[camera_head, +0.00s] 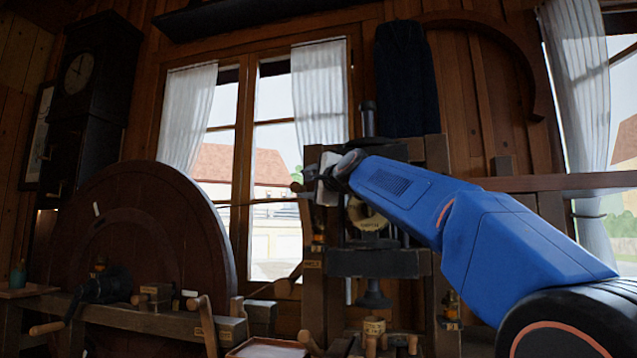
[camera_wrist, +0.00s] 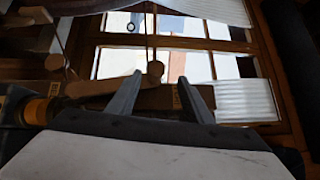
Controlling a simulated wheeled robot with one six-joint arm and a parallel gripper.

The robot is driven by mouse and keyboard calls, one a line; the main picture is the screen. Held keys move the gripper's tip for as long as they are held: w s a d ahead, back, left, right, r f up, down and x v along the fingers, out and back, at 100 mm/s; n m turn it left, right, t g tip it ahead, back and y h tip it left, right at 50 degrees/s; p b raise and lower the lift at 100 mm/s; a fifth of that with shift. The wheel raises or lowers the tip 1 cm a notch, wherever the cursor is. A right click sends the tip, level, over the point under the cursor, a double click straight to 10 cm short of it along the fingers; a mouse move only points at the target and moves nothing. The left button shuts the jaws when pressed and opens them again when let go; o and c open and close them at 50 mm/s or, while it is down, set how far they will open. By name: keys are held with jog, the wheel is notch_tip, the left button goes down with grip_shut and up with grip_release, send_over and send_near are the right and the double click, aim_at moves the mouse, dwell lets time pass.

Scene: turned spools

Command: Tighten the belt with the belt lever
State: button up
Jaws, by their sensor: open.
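In the head view a small wooden knob (camera_head: 297,187) shows just left of the gripper, probably the same lever's end. A thin cord (camera_wrist: 154,30) runs near the knob in the wrist view.
A large dark wooden wheel (camera_head: 140,230) stands at the left, behind a bench with a lathe and wooden handles (camera_head: 207,325). The machine frame (camera_head: 438,190) stands close behind my arm. A window (camera_head: 270,130) lies behind. A small tray (camera_head: 268,348) is at the bottom.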

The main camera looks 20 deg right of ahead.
jog(key=s+d, duration=0.1)
jog(key=s, duration=0.6)
jog(key=shift+f, duration=0.25)
